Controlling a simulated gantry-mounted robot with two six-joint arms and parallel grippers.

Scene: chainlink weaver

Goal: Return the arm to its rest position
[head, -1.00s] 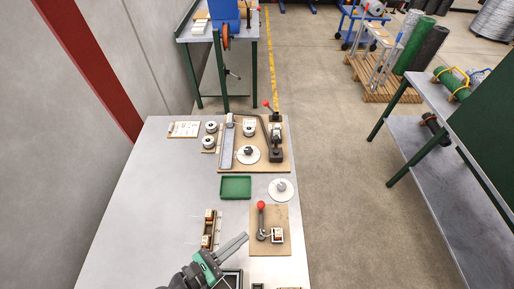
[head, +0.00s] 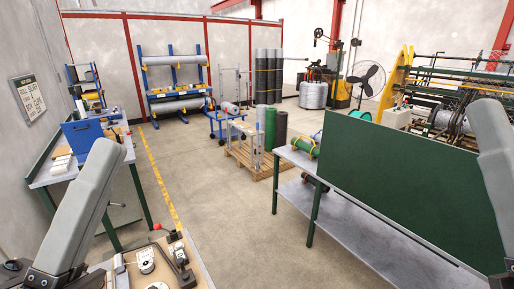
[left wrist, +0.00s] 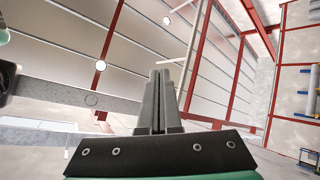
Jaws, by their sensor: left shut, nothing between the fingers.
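My left arm (head: 82,215) is raised at the lower left of the head view, a grey link slanting upward. The left wrist view shows my left gripper (left wrist: 160,76) with its two grey fingers pressed together and nothing between them. The fingers point up toward the ceiling and red beams, clear of any object. A grey link of my right arm (head: 496,150) stands at the right edge of the head view; the right gripper does not show.
The workbench's wooden board (head: 195,262) with its fixture shows at the bottom. A side table with a blue box (head: 90,134) is at left. A green panel (head: 400,190) and grey shelf (head: 375,245) stand at right. Open floor (head: 235,215) lies between.

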